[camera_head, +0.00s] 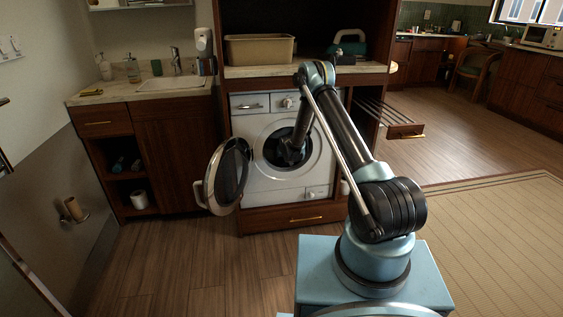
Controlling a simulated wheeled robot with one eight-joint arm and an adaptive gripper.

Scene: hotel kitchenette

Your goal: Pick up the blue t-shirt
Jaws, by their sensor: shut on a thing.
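The white washing machine (255,190) stands under the counter with its round door (229,174) swung open to the left. My arm reaches into its dark drum opening. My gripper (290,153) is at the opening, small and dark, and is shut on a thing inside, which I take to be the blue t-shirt. The shirt itself cannot be made out, as the drum is dark and my gripper and arm cover part of the opening.
The open door and the round rim of the opening lie close to my arm. A counter (345,71) with a beige bin (259,49) is above the machine. A pulled-out rack (404,130) is at the right. The wooden floor in front is clear.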

